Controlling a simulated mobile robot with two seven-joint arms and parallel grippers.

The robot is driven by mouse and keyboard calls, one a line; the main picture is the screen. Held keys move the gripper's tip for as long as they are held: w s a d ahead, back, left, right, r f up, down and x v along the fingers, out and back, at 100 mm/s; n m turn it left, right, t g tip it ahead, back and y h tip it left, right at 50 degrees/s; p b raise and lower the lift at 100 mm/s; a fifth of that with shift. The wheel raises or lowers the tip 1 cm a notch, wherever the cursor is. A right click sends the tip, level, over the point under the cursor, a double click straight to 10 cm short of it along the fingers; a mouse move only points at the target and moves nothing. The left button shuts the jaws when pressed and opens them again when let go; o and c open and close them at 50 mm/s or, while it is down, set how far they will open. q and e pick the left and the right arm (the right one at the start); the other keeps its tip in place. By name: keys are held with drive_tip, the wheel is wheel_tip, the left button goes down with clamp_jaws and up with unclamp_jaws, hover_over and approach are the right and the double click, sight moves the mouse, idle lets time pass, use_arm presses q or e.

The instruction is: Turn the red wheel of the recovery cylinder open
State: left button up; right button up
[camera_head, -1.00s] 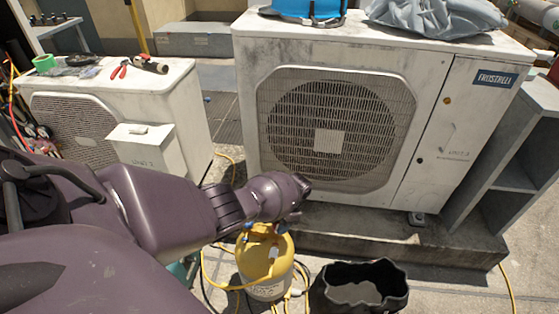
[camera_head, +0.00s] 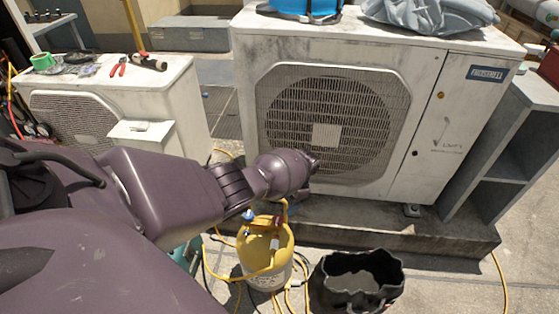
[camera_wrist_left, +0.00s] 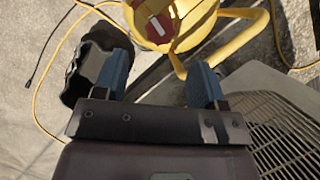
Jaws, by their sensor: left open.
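The yellow recovery cylinder (camera_head: 265,256) stands on the ground in front of the large condenser, below my left wrist in the head view. A blue valve part shows on its top. In the left wrist view, the red wheel (camera_wrist_left: 158,26) with a pale bar across it sits on top of the yellow cylinder (camera_wrist_left: 188,34). My left gripper (camera_wrist_left: 160,82) is open and empty, with its two blue fingers apart. The wheel lies beyond the fingertips, roughly between them in the picture. In the head view my left fingers are hidden by the wrist. My right gripper is not in view.
The large condenser (camera_head: 335,45) stands on a concrete plinth (camera_head: 420,232) behind the cylinder. A black open bag (camera_head: 358,282) is right of it. Yellow hoses (camera_head: 300,290) loop around its base. A smaller condenser (camera_head: 165,85) with tools stands at left.

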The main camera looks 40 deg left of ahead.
use_arm(q)
drive_tip(key=v, duration=0.3)
drive_tip(key=shift+w+r+p, duration=0.1)
drive_tip(key=shift+r+p, duration=0.2)
drive_tip(key=shift+r, duration=0.05)
drive_tip(key=shift+w+d, duration=0.1)
